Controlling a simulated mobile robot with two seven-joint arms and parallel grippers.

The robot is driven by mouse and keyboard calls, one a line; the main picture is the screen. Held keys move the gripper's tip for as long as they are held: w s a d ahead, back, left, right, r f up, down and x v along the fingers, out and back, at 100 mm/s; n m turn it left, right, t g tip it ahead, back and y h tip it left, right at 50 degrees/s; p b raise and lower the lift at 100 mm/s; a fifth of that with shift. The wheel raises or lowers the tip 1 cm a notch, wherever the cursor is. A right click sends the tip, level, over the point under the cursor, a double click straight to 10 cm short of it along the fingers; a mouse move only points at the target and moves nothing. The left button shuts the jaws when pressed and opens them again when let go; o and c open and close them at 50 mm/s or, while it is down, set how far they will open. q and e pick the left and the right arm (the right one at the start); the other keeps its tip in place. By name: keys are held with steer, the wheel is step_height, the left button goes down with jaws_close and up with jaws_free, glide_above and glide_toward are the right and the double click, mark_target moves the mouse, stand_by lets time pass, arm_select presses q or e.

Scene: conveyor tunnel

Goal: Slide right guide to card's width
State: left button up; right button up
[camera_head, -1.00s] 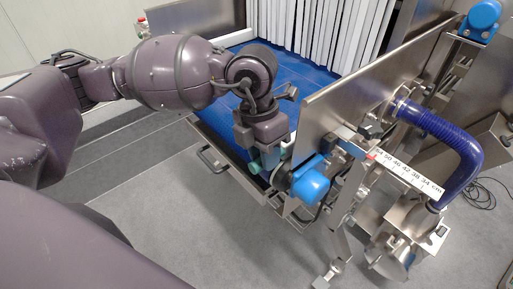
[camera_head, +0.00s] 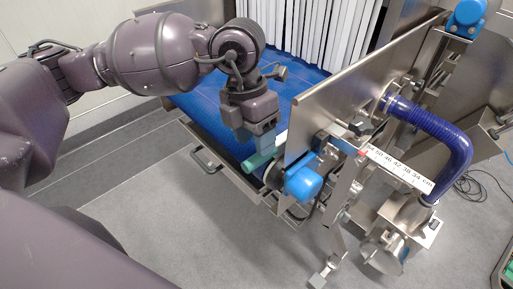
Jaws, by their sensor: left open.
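The right guide is a tall steel plate (camera_head: 345,92) along the right side of the blue conveyor belt (camera_head: 203,112). A blue knob (camera_head: 303,184) sits below the guide's near end. My left gripper (camera_head: 264,150) points down over the belt's near end, just left of the guide. Its fingers are open and small in view, close to a teal bar (camera_head: 262,160); contact cannot be told. No card can be made out. My right gripper is out of view.
White strip curtains (camera_head: 318,35) hang at the back of the belt. A thick blue hose (camera_head: 440,135) curves right of the guide. A steel handle (camera_head: 205,161) projects from the conveyor's near side. Grey floor (camera_head: 170,215) in front is clear.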

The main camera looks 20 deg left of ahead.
arm_select(q)
step_height(320, 180, up, 7)
steer(key=a, duration=0.1)
steer(key=shift+w+a, duration=0.15)
steer(key=shift+w, duration=0.15)
stand_by(0.6)
stand_by(0.6)
stand_by(0.7)
